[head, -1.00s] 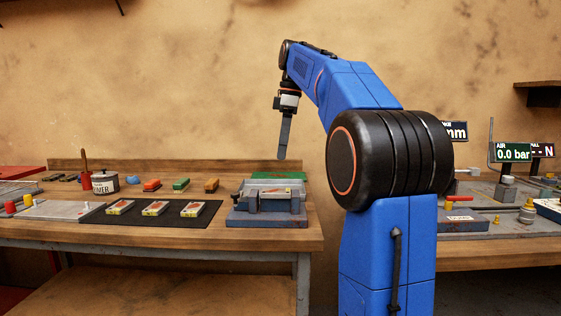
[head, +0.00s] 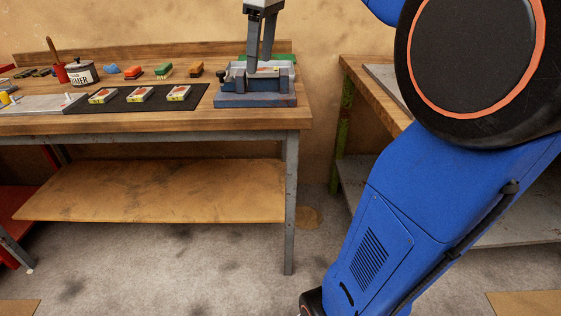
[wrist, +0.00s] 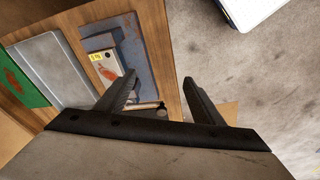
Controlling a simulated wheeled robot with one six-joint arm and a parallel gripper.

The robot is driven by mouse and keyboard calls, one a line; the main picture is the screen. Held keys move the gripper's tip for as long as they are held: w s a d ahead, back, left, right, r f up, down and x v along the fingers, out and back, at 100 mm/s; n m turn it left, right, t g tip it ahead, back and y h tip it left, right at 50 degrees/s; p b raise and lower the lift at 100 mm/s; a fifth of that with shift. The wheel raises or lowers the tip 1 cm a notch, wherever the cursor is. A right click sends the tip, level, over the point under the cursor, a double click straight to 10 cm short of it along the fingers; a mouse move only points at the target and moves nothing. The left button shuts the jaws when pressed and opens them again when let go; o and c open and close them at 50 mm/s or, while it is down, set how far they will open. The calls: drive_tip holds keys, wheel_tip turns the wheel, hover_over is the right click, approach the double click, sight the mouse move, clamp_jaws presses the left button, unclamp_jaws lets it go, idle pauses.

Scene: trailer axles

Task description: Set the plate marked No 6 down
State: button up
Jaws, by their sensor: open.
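A small pale plate (wrist: 110,64) with a rust-orange patch and a yellow label lies in the blue vice-like fixture (wrist: 133,38) in the wrist view; the label's number is too small to read. In the head view the fixture (head: 257,101) stands at the right end of the bench, and the plate is mostly hidden. My gripper (head: 260,60) is above the fixture in the head view, fingers pointing down. In the wrist view my gripper (wrist: 160,82) is open, with nothing between its fingers; the plate lies left of the left fingertip.
A black mat (head: 121,107) left of the fixture carries several similar labelled plates. Coloured blocks, a primer tin (head: 82,73) and a grey slab (head: 35,104) are on the bench (head: 185,124). A grey tray (wrist: 50,62) and a green piece (wrist: 22,78) lie beside the fixture.

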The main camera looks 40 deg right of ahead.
drive_tip(key=s+a+f+m+t, duration=0.1)
drive_tip(key=s+a+f+m, duration=0.2)
drive_tip(key=s+f, duration=0.7)
drive_tip(key=s+a+f+m+t, duration=0.1)
drive_tip(key=s+a+f+m, duration=0.3)
drive_tip(key=s+f, duration=0.7)
wheel_tip(320, 180, down, 7)
drive_tip(key=shift+a+f+t+h, duration=0.2)
drive_tip(key=shift+a+t+h, duration=0.15)
drive_tip(key=shift+a, duration=0.55)
drive_tip(key=shift+c, duration=0.5)
